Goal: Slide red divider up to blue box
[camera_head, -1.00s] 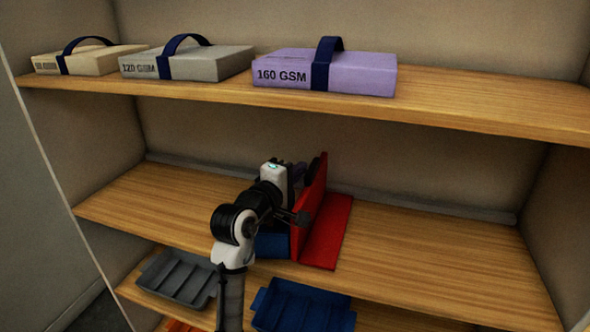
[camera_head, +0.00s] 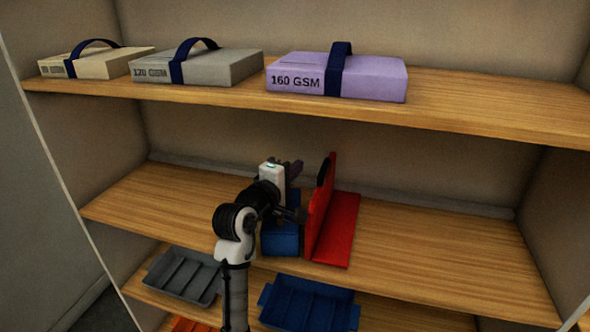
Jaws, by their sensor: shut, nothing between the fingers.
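The red divider (camera_head: 335,232) stands on the middle shelf, with an upright panel and a flat foot reaching right. A black patch shows on its panel's upper left edge. The blue box (camera_head: 281,241) sits just left of the panel, partly hidden behind my arm. Only a narrow gap, if any, shows between box and panel; I cannot tell whether they touch. My gripper (camera_head: 292,192) is shut and empty above the blue box, left of the divider panel. Its fingertips are small and partly hidden by my wrist, so contact with the panel is unclear.
The upper shelf (camera_head: 480,105) holds a purple 160 GSM pack (camera_head: 375,76), a grey pack (camera_head: 225,68) and a cream pack (camera_head: 105,62). Below are a grey tray (camera_head: 185,275) and a blue tray (camera_head: 308,302). The middle shelf is clear right of the divider.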

